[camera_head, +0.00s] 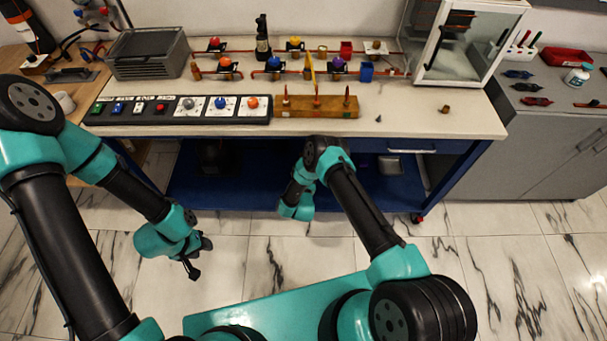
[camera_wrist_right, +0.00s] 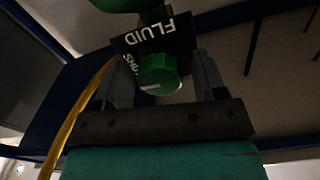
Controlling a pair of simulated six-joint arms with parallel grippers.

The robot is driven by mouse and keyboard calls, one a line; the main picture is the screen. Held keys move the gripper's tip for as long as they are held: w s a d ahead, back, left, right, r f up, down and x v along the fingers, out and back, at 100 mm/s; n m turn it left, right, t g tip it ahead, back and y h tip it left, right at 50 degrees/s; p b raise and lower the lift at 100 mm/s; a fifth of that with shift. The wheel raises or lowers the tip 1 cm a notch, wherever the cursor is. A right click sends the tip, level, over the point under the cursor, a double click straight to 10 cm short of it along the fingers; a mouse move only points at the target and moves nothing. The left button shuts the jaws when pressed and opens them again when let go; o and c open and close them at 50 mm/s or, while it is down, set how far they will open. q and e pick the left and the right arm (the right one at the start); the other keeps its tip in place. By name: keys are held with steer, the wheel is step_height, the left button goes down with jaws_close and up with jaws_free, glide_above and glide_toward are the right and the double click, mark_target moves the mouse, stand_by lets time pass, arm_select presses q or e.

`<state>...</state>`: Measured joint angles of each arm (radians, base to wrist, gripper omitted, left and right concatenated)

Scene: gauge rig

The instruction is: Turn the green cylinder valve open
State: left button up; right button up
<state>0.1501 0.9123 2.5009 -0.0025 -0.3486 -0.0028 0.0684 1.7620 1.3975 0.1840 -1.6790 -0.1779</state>
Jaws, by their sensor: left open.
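In the right wrist view, the green valve knob (camera_wrist_right: 160,75) with a pale pointer mark sits between the two fingers of my right gripper (camera_wrist_right: 162,80). The fingers stand apart, with a gap visible at least on the right side of the knob. A black plate (camera_wrist_right: 155,38) reading FLUID and partly SHUT is behind the knob. Part of the green cylinder (camera_wrist_right: 135,4) shows at the top edge. In the head view, my right wrist is at the bench front and its fingers are hidden; the cylinder is not visible there. My left gripper (camera_head: 197,262) is open and empty above the floor.
A yellow hose (camera_wrist_right: 75,120) runs down the left of the right wrist view. The bench (camera_head: 420,122) has a blue lower shelf (camera_head: 240,194) and carries a switch panel (camera_head: 180,109), coloured valves and a glass cabinet (camera_head: 465,45). The marble floor in front is clear.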

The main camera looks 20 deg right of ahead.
steer(key=c, duration=0.8)
steer(key=shift+n, duration=0.4)
steer(key=n, duration=1.7)
stand_by(0.4)
